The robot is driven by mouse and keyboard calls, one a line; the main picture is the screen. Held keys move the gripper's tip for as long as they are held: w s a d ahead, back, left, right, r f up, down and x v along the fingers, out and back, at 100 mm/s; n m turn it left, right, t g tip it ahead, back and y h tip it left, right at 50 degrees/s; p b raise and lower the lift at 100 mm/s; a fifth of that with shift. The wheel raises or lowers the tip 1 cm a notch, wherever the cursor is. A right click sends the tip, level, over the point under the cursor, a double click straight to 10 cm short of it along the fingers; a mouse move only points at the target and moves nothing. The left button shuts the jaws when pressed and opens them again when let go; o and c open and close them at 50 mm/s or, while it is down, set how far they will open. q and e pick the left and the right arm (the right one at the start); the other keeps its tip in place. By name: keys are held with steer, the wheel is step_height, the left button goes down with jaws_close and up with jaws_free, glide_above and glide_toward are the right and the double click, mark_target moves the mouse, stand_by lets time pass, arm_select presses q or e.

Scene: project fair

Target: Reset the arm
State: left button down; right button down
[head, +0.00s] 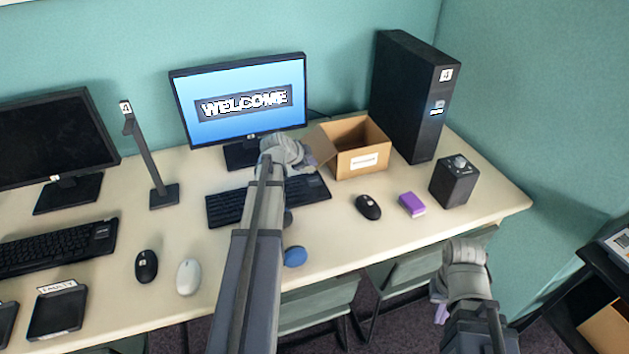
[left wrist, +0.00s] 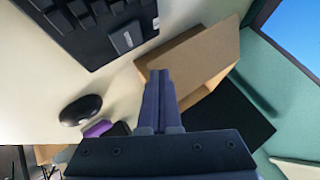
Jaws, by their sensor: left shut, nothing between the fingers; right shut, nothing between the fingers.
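My left arm reaches up over the middle of the desk. Its gripper (head: 306,158) is over the keyboard area, just left of the open cardboard box (head: 372,158). In the left wrist view my left gripper's fingers (left wrist: 159,82) are together and empty, pointing toward the cardboard box (left wrist: 205,60). My right gripper (head: 440,309) is low at the right, in front of the desk edge, shut and empty. My left arm hides part of the keyboard (head: 310,190).
The desk (head: 330,235) holds a WELCOME monitor (head: 235,85), black PC tower (head: 405,95), speaker-like black box (head: 454,181), purple block (head: 412,204), black mouse (head: 368,207), blue disc (head: 295,256), white mouse (head: 188,277) and FAULTY tray (head: 57,312). Chairs (head: 320,305) stand below.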

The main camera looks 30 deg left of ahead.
stand_by(0.4)
arm_select(q)
steer(key=s+d+r+n+g+h+p, duration=0.1)
steer(key=s+d+g+p, duration=0.25)
steer(key=d, duration=0.85)
steer(key=s+d+n+g+p, duration=0.15)
steer(key=s+d, duration=0.35)
steer(key=d, duration=0.8)
steer(key=s+d+r+n+g+y+p, duration=0.1)
steer(key=s+d+n+g+p, duration=0.1)
steer(key=s+d, duration=0.4)
steer(key=s+d+r+n+g+y+p, duration=0.1)
steer(key=s+d+p, duration=0.3)
steer(key=s, duration=0.7)
steer(key=shift+s+d+r+n+g+y, duration=0.4)
steer(key=shift+d+r+g+y, duration=0.3)
steer(key=shift+d, duration=0.55)
